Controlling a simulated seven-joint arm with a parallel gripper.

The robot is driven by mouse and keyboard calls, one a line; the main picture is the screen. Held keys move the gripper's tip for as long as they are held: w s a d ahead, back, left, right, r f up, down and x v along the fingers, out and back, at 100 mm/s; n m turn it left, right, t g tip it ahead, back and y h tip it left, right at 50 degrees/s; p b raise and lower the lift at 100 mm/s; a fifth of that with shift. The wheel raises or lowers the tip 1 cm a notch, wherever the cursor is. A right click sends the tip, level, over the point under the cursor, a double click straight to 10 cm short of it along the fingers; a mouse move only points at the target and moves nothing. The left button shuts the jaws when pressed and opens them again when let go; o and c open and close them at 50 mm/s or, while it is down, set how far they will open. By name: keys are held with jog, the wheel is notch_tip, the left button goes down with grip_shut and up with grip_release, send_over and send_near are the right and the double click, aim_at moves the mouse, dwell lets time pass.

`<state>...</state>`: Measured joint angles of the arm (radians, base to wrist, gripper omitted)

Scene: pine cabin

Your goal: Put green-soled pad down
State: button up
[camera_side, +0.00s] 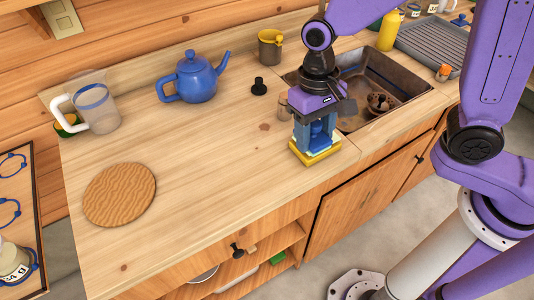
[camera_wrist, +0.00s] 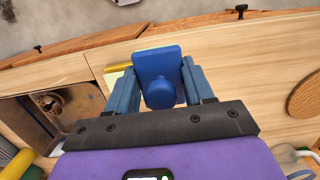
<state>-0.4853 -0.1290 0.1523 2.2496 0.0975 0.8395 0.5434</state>
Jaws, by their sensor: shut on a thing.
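My gripper (camera_side: 316,130) points down near the front edge of the wooden counter, left of the sink. It is shut on a blue pad, which in the wrist view (camera_wrist: 158,65) is a flat plate with a round knob between my blue fingers. A thin greenish edge shows along the plate's far side; the rest of its sole is hidden. A yellow-edged flat piece (camera_side: 315,157) lies directly below the pad and fingers, and its corner also shows in the wrist view (camera_wrist: 117,69). I cannot tell whether the pad touches it.
A sink (camera_side: 362,88) is to the right. A black knobbed item (camera_side: 258,87), a blue teapot (camera_side: 195,79), an olive mug (camera_side: 270,48) and a clear jug (camera_side: 98,105) stand behind and left. A round woven mat (camera_side: 119,195) lies front left. The middle counter is clear.

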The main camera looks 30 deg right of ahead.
aim_at(268, 164)
jog(key=w+a+f, duration=0.1)
jog(key=w+f, duration=0.1)
jog(key=w+a+f, duration=0.2)
jog(key=w, duration=0.1)
jog(key=w+a+f, duration=0.2)
jog(key=f, duration=0.1)
jog(key=shift+w, duration=0.15)
jog(key=shift+w+a+f, duration=0.35)
jog(key=shift+w+f, duration=0.05)
jog(key=shift+f, duration=1.75)
jog(key=shift+f, duration=0.2)
